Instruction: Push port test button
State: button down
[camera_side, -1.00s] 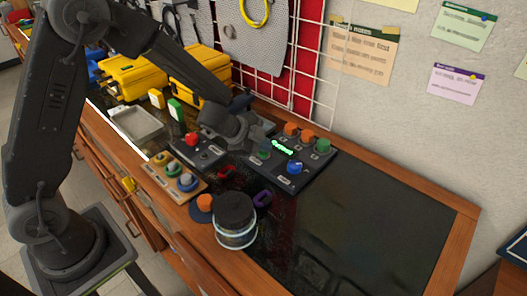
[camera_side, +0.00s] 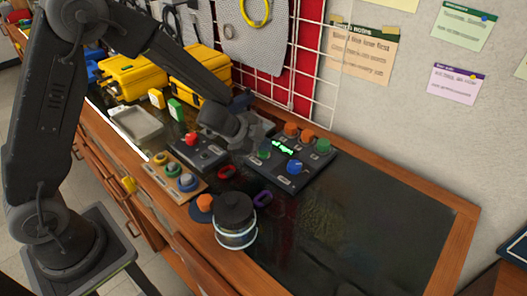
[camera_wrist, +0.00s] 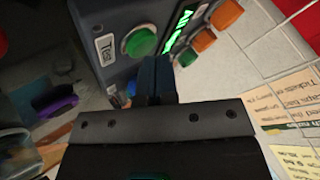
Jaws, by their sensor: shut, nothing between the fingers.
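The dark control panel (camera_side: 300,180) lies on the bench in the side view, with a lit green display (camera_side: 284,147). A green button (camera_side: 264,154) sits at its left end. In the wrist view this green button (camera_wrist: 140,42) is beside a label (camera_wrist: 105,47) that reads "Tes", partly cut off or blurred. My gripper (camera_wrist: 155,62) is shut and empty, its fingertips just below the button in that picture. I cannot tell if they touch it. In the side view my gripper (camera_side: 246,138) is at the panel's left end, its fingertips hard to make out.
The panel also carries orange buttons (camera_side: 307,135), another green button (camera_side: 323,146) and a blue knob (camera_side: 294,167). A smaller box with a red button (camera_side: 191,139) stands to the left. A dark-lidded jar (camera_side: 235,218) stands in front. The bench right of the panel is clear.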

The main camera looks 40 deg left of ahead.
aim_at(263, 153)
jog(key=shift+r, duration=0.5)
jog(key=shift+r, duration=0.1)
jog(key=shift+r, duration=2.45)
jog(key=s+a+r+n+t+y, duration=0.1)
jog(key=s+a+r+n+y, duration=0.25)
jog(key=s+r, duration=0.2)
jog(key=s+a+r+n+t+y, duration=0.1)
jog(key=s+a+r+n+y, duration=0.3)
jog(key=r, duration=0.3)
jog(key=s+d+n+g+h, duration=0.2)
jog(key=s+n, duration=0.1)
jog(key=s, duration=0.6)
jog(key=s+d+n+g+h, duration=0.1)
jog(key=s+d+n+g, duration=0.1)
jog(key=s, duration=0.7)
jog(key=shift+d+n+g+h, duration=0.35)
jog(key=shift+d+n+g, duration=0.05)
jog(key=shift+n, duration=0.25)
